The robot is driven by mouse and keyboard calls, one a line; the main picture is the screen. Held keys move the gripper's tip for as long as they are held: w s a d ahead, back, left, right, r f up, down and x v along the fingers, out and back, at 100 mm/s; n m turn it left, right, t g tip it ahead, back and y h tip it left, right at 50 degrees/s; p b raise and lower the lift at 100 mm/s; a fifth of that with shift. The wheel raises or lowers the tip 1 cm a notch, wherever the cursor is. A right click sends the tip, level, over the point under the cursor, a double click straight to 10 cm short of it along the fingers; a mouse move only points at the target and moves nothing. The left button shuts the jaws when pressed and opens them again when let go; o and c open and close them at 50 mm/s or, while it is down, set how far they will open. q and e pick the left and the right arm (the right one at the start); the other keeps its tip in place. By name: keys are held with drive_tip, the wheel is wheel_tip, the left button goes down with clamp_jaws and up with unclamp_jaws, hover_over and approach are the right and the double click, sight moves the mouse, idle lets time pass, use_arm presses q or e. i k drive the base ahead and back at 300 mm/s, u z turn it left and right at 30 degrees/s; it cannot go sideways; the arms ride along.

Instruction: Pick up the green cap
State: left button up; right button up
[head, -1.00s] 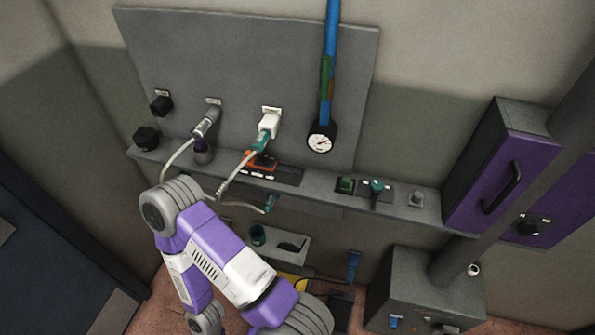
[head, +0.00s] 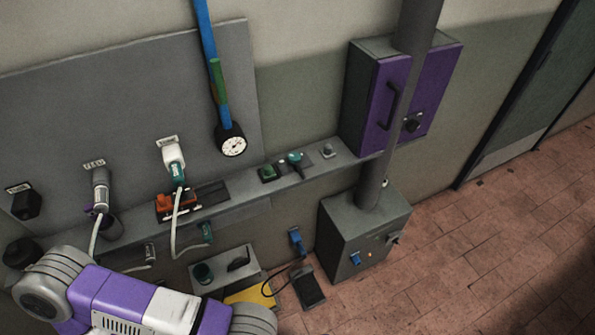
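A small dark green round piece (head: 203,273), which looks like the green cap, sits on the left part of a small grey shelf (head: 222,278) low on the wall. A dark curved object (head: 238,264) lies beside it. Other green parts are a green block (head: 268,173) and a teal-handled piece (head: 295,159) on the long ledge; I cannot tell for sure which the task calls the cap. A purple and white arm of mine crosses the bottom left. Neither gripper shows.
The long grey ledge (head: 325,165) runs under a wall panel with plugs and cables. A purple-fronted cabinet (head: 400,95) hangs right, above a grey box (head: 362,235) with a pipe. A black pedal-like object (head: 309,288) lies on the floor. Tiled floor (head: 480,250) at right is clear.

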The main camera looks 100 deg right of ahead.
sight(268, 172)
drive_tip(key=z, duration=2.1)
